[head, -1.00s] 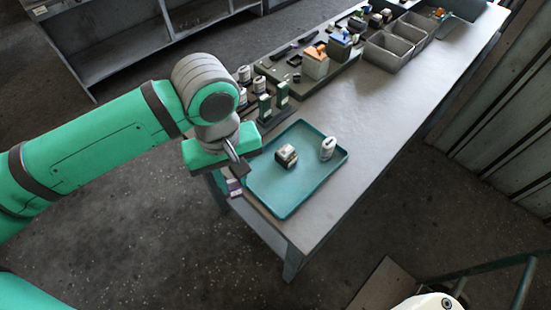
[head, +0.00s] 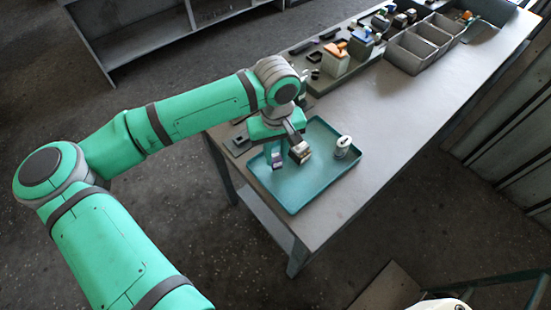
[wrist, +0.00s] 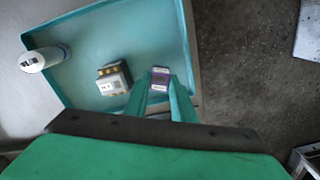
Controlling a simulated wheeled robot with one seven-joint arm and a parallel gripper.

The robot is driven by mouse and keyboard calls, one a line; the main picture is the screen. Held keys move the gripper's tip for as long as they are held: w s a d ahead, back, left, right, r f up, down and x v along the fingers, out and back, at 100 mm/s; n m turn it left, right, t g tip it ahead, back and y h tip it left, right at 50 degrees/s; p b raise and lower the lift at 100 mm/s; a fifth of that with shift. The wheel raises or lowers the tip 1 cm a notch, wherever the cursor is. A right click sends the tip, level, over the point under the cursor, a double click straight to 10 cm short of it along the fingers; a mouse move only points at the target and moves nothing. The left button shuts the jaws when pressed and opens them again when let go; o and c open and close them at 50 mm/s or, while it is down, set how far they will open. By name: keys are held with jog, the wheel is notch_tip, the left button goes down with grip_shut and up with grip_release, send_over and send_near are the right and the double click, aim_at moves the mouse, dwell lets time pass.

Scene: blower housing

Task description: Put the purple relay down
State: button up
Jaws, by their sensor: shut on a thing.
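The purple relay (head: 277,162) is held between the fingertips of my gripper (head: 273,149), which is shut on it. In the wrist view the relay (wrist: 160,77) shows at the tips of the two green fingers (wrist: 160,88). It appears over the teal tray (head: 312,194), close to one side wall of the tray (wrist: 120,32). I cannot tell whether the relay touches the tray floor.
A dark block with a pale label (head: 301,152) stands in the tray beside the relay. A white cylinder (head: 343,147) stands farther right in the tray. The tray's near part is clear. Grey bins (head: 410,52) and a parts board (head: 325,78) are farther along the bench.

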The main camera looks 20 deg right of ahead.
aim_at(277, 158)
jog(key=shift+s+f, duration=0.15)
jog(key=shift+f, duration=1.15)
jog(key=shift+f, duration=0.15)
jog(key=o, duration=0.8)
jog(key=shift+o, duration=0.2)
notch_tip(277, 158, up, 12)
jog(key=shift+a+f, duration=0.1)
jog(key=shift+f, duration=0.1)
jog(key=shift+r, duration=0.35)
